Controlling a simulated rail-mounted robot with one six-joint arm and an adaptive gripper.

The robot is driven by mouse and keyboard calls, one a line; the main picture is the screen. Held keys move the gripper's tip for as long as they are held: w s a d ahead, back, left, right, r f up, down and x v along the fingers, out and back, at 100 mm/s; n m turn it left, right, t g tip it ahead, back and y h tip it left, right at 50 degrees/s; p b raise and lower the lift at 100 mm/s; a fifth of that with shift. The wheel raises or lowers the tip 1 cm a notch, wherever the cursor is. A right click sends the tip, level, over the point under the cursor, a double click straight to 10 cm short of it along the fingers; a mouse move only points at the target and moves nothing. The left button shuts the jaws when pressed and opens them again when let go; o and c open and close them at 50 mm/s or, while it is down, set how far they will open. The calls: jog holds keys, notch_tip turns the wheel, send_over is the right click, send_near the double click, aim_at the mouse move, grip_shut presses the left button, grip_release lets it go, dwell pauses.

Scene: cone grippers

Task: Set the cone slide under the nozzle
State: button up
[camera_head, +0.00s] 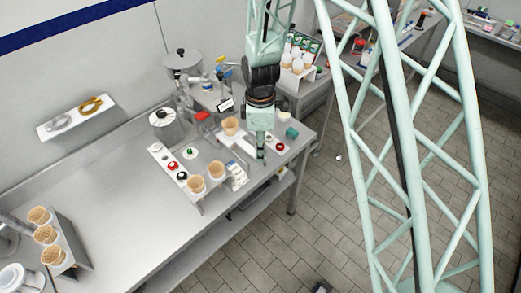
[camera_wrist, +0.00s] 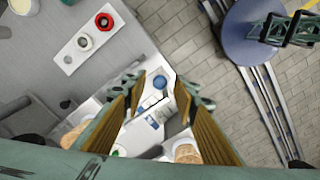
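Two wafer cones stand in a light holder at the front of the worktable, a left cone (camera_head: 196,184) and a right cone (camera_head: 216,170). Another cone (camera_head: 230,126) stands farther back, by the machine. I cannot tell which part is the cone slide, and no nozzle is clearly visible. My gripper (camera_head: 261,156) points down over the table's right part, right of the holder. In the wrist view its fingers (camera_wrist: 160,92) are apart with nothing gripped. A white item with a blue round spot (camera_wrist: 158,82) shows below, between them. Cones (camera_wrist: 187,152) show partly near the fingers.
A white panel with red and black knobs (camera_head: 169,164) lies left of the cones. A strip with a red ring (camera_wrist: 104,21) lies ahead in the wrist view. A cone rack (camera_head: 63,240) stands far left. The middle-left tabletop (camera_head: 120,218) is clear.

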jog(key=shift+r, duration=0.15)
notch_tip(320, 180, up, 12)
jog(key=shift+f, duration=0.2)
dwell(0.7)
jog(key=shift+r+b, duration=0.2)
jog(key=shift+b, duration=0.9)
jog(key=shift+r+b, duration=0.7)
jog(key=shift+b, duration=0.55)
jog(key=shift+f, duration=0.1)
jog(key=shift+f, duration=6.8)
